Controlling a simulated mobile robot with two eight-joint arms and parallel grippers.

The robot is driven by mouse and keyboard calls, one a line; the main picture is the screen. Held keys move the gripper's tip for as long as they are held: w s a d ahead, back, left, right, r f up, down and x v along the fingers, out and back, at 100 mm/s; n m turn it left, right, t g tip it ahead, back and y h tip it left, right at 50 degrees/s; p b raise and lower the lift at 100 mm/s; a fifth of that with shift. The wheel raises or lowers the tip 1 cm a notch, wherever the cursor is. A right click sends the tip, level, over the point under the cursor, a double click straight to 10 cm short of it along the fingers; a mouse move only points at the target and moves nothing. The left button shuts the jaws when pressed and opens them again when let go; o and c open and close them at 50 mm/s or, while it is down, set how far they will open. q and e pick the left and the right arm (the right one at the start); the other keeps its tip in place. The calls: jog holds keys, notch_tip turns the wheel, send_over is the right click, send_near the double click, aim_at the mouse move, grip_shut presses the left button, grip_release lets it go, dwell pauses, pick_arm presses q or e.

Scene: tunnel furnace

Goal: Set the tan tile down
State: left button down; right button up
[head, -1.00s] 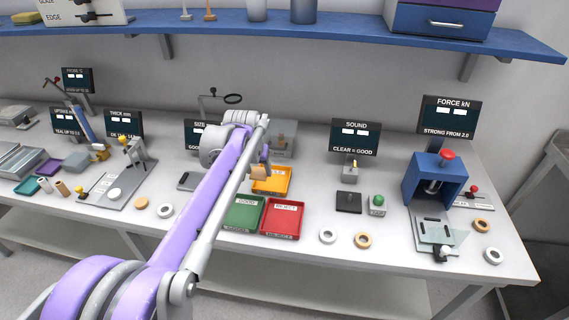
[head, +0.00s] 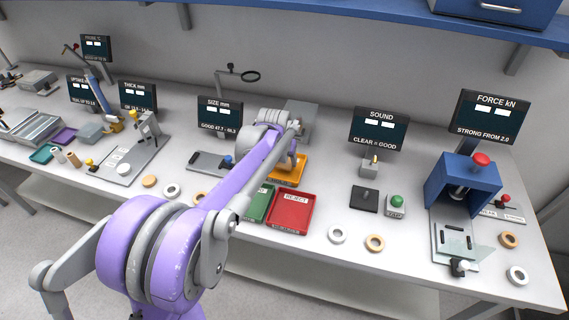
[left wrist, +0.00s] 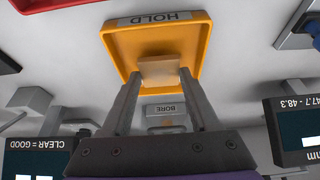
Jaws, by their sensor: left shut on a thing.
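The tan tile (left wrist: 159,68) is between the two finger tips of my left gripper (left wrist: 159,78), which is shut on it. In the left wrist view the tile is over the yellow-orange HOLD tray (left wrist: 118,42), which also shows in the head view (head: 300,172). I cannot tell whether the tile touches the tray floor. In the head view my left arm hides much of the tray, and the tile is hard to make out there. My right gripper is not in view.
The green tray (head: 262,205) and red REJECT tray (head: 291,211) stand in front of the HOLD tray. A BORE label (left wrist: 165,109) shows near it. A dark pad (head: 364,199), a green button (head: 396,202) and loose rings (head: 337,234) lie to the right.

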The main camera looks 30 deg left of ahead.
pick_arm(q)
jog(key=shift+f, duration=0.85)
jog(key=shift+f, duration=0.1)
jog(key=shift+c, duration=0.7)
grip_release()
jog(key=shift+r, duration=0.25)
jog(key=v, duration=1.2)
jog(key=s+d+f+m+p, duration=0.1)
jog(key=s+d+f, duration=0.2)
jog(key=s, duration=0.5)
jog(key=s+d+f, duration=0.3)
jog(key=s+d, duration=0.3)
jog(key=s, duration=0.1)
jog(key=s+d+f+m+t+h+p, duration=0.1)
jog(key=s+d+f, duration=0.2)
jog(key=s, duration=0.5)
jog(key=shift+s+d+f+m+p, duration=0.25)
jog(key=shift+s+d+m+p, duration=0.05)
jog(key=shift+d, duration=0.6)
